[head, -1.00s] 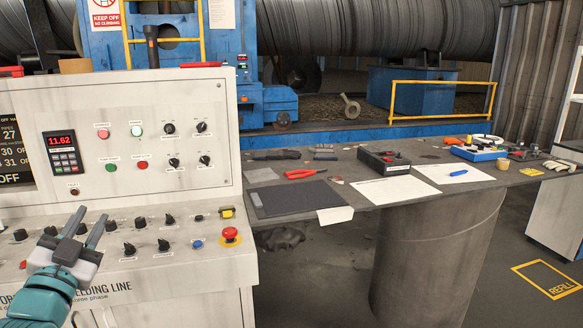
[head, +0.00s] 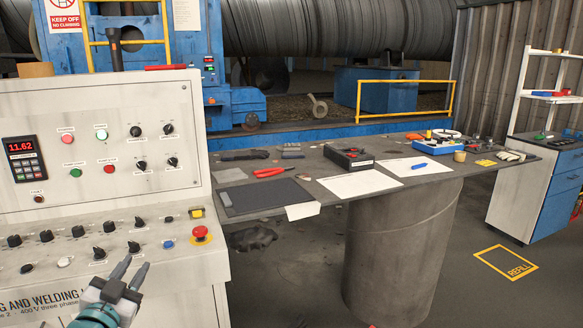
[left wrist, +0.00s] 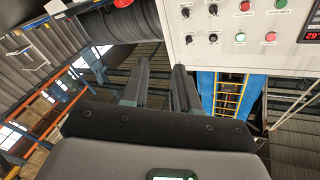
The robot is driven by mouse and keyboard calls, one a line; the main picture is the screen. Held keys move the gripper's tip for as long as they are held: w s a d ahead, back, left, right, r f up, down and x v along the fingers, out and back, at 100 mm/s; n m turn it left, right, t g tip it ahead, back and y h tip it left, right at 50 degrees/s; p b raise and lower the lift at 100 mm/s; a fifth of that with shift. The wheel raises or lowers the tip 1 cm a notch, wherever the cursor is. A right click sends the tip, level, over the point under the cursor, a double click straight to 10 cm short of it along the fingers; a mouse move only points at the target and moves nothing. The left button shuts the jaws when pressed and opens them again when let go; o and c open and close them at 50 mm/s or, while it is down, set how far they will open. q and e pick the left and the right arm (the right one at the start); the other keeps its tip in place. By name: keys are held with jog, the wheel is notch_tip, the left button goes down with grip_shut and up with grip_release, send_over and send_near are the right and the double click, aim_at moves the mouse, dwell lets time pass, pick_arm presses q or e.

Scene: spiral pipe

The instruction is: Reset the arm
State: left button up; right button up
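My left gripper (head: 134,266) is at the lower left of the head view, in front of the lower edge of the grey control console (head: 110,210). Its two dark fingers point up and away, with a gap between them and nothing held. In the left wrist view the fingers (left wrist: 158,82) also stand apart and empty. The console's buttons and knobs (left wrist: 235,25) show there beyond the fingertips, tilted in the picture. My right gripper is in neither view.
A red emergency button (head: 201,233) sits at the console's right corner. A cabinet (head: 530,200) stands far right.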

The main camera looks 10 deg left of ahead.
pick_arm(q)
jog(key=d+f+g+h, duration=0.25)
jog(key=d+f, duration=0.45)
jog(key=f, duration=0.4)
jog(key=d+f+g+h, duration=0.1)
jog(key=d+f+g, duration=0.3)
jog(key=d+f, duration=0.5)
jog(key=s+d+f+n+g+h, duration=0.1)
jog(key=s+d+f+g, duration=0.15)
jog(key=f, duration=0.35)
jog(key=s+d+f+n+g+h, duration=0.1)
jog(key=s+d+f, duration=0.25)
jog(key=f, duration=0.35)
jog(key=s+d+f+n+g, duration=0.1)
jog(key=s+d+f+g, duration=0.3)
jog(key=s, duration=0.5)
jog(key=s+d+f+n+g, duration=0.1)
jog(key=s+f+n+g, duration=0.1)
jog(key=s+f+g, duration=0.5)
jog(key=s+r+t+p, duration=0.2)
jog(key=s+r+p, duration=0.1)
jog(key=r+p, duration=1)
jog(key=shift+s+d+r+n, duration=0.15)
jog(key=shift+s+r+n, duration=0.25)
jog(key=shift+r, duration=0.4)
jog(key=shift+h, duration=0.25)
